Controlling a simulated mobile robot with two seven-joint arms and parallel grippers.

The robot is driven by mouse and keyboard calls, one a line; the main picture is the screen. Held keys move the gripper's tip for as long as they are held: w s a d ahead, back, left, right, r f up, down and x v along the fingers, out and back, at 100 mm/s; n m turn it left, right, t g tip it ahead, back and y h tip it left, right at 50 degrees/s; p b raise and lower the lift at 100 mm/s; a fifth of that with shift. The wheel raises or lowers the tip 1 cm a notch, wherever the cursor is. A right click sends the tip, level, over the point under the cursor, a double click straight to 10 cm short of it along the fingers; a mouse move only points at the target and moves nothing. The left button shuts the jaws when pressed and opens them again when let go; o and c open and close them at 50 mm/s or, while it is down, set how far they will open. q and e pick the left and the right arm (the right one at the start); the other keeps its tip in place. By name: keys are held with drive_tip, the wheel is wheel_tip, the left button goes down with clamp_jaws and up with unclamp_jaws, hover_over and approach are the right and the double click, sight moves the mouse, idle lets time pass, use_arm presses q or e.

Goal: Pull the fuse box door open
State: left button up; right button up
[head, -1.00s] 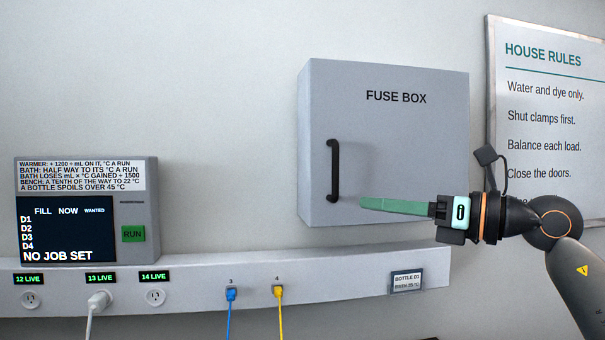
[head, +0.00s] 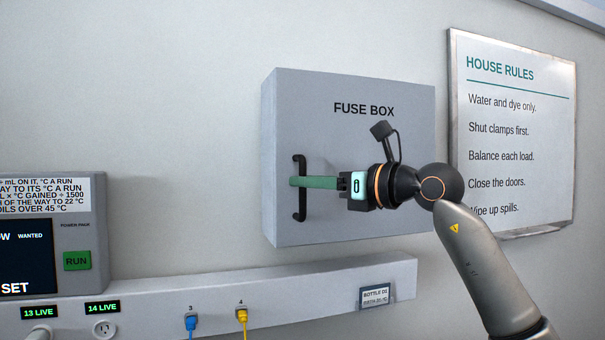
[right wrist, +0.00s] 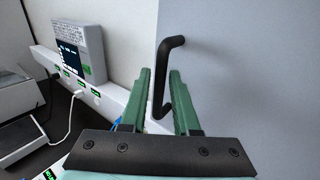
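The grey fuse box (head: 350,215) is on the wall with its front door shut. Its black upright bar handle (head: 301,207) is near the door's left edge. My right gripper (head: 296,182) reaches in from the right, its green fingers level with the handle's middle. In the right wrist view the two fingertips (right wrist: 161,78) stand on either side of the handle (right wrist: 162,62), with gaps showing between bar and fingers. The gripper is open around the bar. The lower part of the handle is between the fingers. My left gripper is not in view.
A wall ledge (head: 270,285) with sockets and blue and yellow plugs runs below the box. A control panel with a green RUN button (head: 77,260) is at the left. The House Rules board (head: 515,150) hangs to the right, behind my right arm.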

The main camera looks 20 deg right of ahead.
drive_tip(key=shift+x, duration=0.85)
drive_tip(key=shift+c, duration=0.2)
clamp_jaws()
idle(0.6)
